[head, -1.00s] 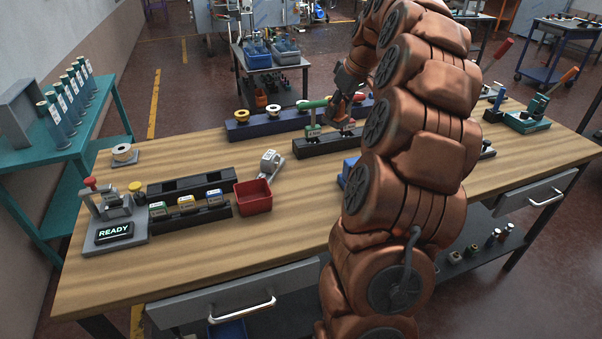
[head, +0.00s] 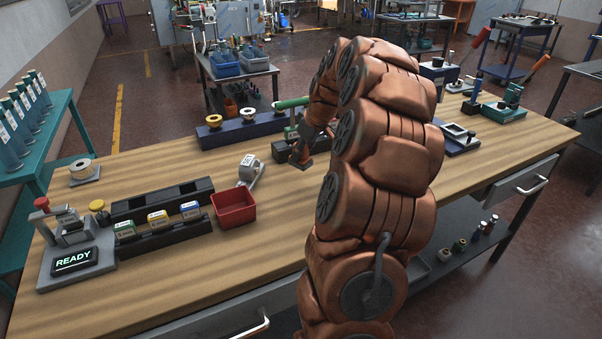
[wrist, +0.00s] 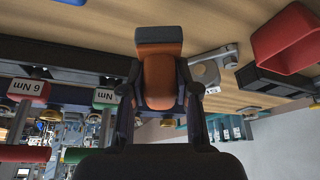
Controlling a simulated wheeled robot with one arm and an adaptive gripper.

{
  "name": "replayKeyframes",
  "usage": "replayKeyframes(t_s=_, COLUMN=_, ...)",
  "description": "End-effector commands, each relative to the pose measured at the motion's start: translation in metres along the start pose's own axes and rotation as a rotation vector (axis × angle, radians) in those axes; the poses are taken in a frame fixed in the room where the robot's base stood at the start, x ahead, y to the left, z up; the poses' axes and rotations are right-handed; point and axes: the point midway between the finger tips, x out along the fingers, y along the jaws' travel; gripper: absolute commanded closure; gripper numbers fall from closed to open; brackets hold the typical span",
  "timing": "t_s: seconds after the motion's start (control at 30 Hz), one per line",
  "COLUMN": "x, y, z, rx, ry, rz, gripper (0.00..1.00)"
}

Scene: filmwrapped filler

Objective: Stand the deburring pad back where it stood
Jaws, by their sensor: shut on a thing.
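The deburring pad (wrist: 160,70) appears as an orange-brown block with a dark grey end in the wrist view. My gripper (wrist: 160,93) is shut on it, with one dark finger on each side. The grey end points away from my palm and looks clear of the surfaces behind it. In the head view my gripper (head: 303,152) is low over or beside a black rack (head: 283,158), partly hiding it. I cannot tell whether the pad touches the rack.
A red bin (head: 234,209) and a grey fixture (head: 250,172) stand left of my gripper. A blue rack with spools (head: 240,131) is behind. The front tabletop is clear.

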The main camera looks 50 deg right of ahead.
Motion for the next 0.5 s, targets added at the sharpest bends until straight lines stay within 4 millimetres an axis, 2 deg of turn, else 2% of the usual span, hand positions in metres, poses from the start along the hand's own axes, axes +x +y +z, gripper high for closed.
replayKeyframes(t_s=0.1, x=0.015, y=-0.001, z=0.007, rx=0.001, ry=-0.002, rz=-0.003, gripper=1.00)
replayKeyframes(t_s=0.37, x=0.036, y=-0.002, z=0.015, rx=-0.001, ry=-0.004, rz=-0.005, gripper=1.00)
replayKeyframes(t_s=0.5, x=0.054, y=-0.001, z=0.023, rx=0.000, ry=-0.005, rz=-0.006, gripper=1.00)
